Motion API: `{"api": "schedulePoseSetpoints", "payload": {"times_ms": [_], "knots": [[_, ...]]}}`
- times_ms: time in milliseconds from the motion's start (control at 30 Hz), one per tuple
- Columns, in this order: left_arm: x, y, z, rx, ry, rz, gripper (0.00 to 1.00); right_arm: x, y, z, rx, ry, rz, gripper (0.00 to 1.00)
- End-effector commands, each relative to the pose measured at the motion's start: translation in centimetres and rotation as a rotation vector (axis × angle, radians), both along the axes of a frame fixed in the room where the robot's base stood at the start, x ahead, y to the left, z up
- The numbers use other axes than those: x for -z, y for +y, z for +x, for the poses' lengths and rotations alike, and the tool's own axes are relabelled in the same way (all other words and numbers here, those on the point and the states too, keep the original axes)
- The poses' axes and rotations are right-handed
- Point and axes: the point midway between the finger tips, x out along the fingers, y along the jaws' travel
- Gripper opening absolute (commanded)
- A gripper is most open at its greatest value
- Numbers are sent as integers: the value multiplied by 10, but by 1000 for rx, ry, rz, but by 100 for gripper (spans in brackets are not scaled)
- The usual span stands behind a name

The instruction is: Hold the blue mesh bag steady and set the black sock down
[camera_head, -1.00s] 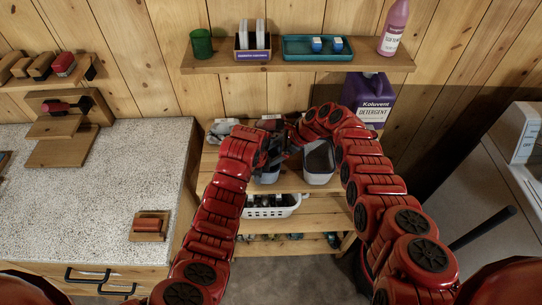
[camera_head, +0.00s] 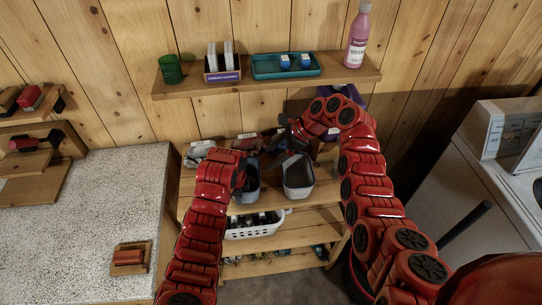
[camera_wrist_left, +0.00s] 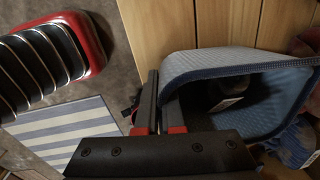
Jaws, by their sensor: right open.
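The blue mesh bag (camera_head: 251,191) stands open on the wooden shelf. It also shows in the left wrist view (camera_wrist_left: 235,63). My left gripper (camera_head: 240,178) is at its left rim. In the wrist view, the fingers of my left gripper (camera_wrist_left: 161,105) are close together with the bag's edge between them. A dark item with a white label lies inside the bag; it looks like the black sock (camera_wrist_left: 222,98), partly in shadow. My right gripper (camera_head: 283,138) is open, behind and above the bag, apart from it. I see nothing clearly held in it.
A second grey bin (camera_head: 298,178) stands right of the bag. Folded clothes (camera_head: 247,143) lie behind. A white basket (camera_head: 256,226) sits one shelf below. The wall shelf (camera_head: 270,82) above holds a green cup, a teal tray and a pink bottle. A speckled counter (camera_head: 90,225) is at left.

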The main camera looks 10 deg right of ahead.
Motion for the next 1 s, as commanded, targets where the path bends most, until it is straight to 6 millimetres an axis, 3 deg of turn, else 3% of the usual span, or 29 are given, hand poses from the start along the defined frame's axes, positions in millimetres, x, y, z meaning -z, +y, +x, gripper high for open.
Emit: {"api": "schedulePoseSetpoints", "payload": {"times_ms": [100,300,700,867,1000], "knots": [[0,0,0,0,0,0,0,0,0,0,0,0,0,85],[0,0,0,0,0,0,39,0,0,0,0,0,0,85],[-6,0,0,0,-1,-1,39,0,0,0,0,0,0,85],[-31,0,-1,1,-7,-3,39,0,0,0,0,0,0,85],[-65,1,-5,4,-5,4,39,0,0,0,0,0,0,85]]}}
